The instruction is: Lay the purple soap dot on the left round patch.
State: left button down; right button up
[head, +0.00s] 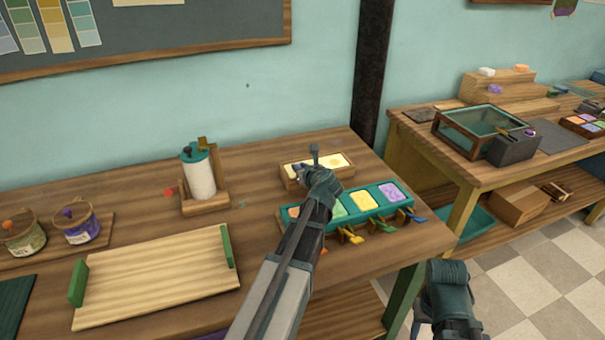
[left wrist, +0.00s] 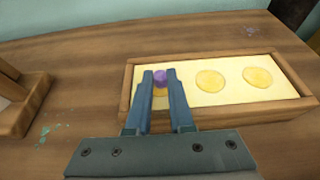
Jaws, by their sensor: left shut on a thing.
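My left gripper (left wrist: 161,78) is shut on the purple soap dot (left wrist: 160,77), which shows between its fingertips in the left wrist view. A shallow wooden tray (left wrist: 219,121) with a cream filling holds round yellow patches in a row. The left round patch (left wrist: 160,93) shows partly between the fingers, just below the dot in the picture. I cannot tell whether the dot touches it. In the head view the tray (head: 287,179) is partly covered by my left gripper (head: 301,171). My right gripper (head: 449,287) hangs beside the table; its fingers do not show clearly.
A teal rack (head: 375,208) with coloured blocks and small scoops stands right in front of the tray. A slatted board (head: 158,276) with green handles lies front left. Jars (head: 78,225) stand far left.

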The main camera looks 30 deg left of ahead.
pick_arm(q)
jog(key=shift+a+r, duration=0.1)
jog(key=shift+f, duration=0.25)
jog(key=c, duration=0.8)
grip_release()
jog(key=shift+r, duration=0.1)
jog(key=shift+s+d+r+p, duration=0.25)
jog(key=shift+r+p, duration=0.05)
jog(key=shift+r, duration=0.05)
jog(key=p+v, duration=0.4)
jog(key=v, duration=0.7)
jog(key=shift+s+d, duration=0.1)
